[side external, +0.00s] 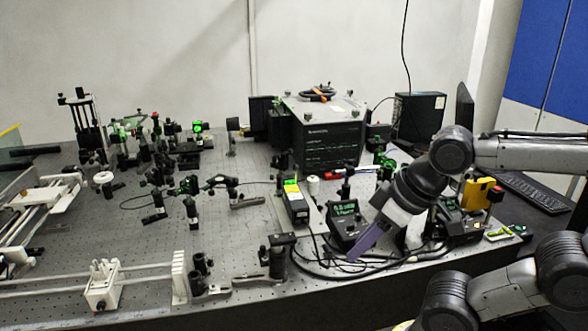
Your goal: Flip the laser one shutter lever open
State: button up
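My gripper (366,246) reaches in from the right over the front right of the optical bench (150,290). It points down and to the left, with a purple finger part at its end. From this angle I cannot tell whether its fingers are apart. A slim dark box with a yellow-green top label (293,196) stands left of the gripper, apart from it. A small controller with a lit green display (345,212) stands just behind and left of the gripper. I cannot make out a shutter lever or tell which unit is laser one.
A large black instrument (330,139) stands at the back. Black cables (340,277) lie along the front edge. Several optics mounts (190,180) fill the left. A keyboard (535,190) lies far right.

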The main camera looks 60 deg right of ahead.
jog(key=shift+s+f, duration=0.1)
jog(key=shift+c, duration=1.2)
jog(key=shift+s+d+n, duration=0.2)
jog(key=shift+n, duration=0.5)
jog(key=shift+c, duration=1.2)
jog(key=d+r+n, duration=0.1)
jog(key=r+n, duration=0.1)
jog(key=w+d+r+n+g+h, duration=0.1)
jog(key=r, duration=0.1)
jog(key=w+d+r+n+h, duration=0.1)
jog(key=n, duration=0.1)
jog(key=shift+d+r+n, duration=0.25)
jog(key=shift+r+n, duration=0.05)
jog(key=shift+r, duration=0.1)
grip_shut()
jog(key=w+d+r+n+g+h, duration=0.2)
jog(key=w+d+r+n+h, duration=0.15)
jog(key=w+r+n, duration=0.35)
jog(key=w+a+f+n+g+h, duration=0.1)
jog(key=w, duration=0.7)
jog(key=w+a+f+n+g+h, duration=0.1)
jog(key=w+n, duration=0.1)
jog(key=w, duration=0.5)
jog(key=shift+w+a+f+h, duration=0.3)
jog(key=shift+w+a+h, duration=0.05)
jog(key=shift+w+a, duration=0.05)
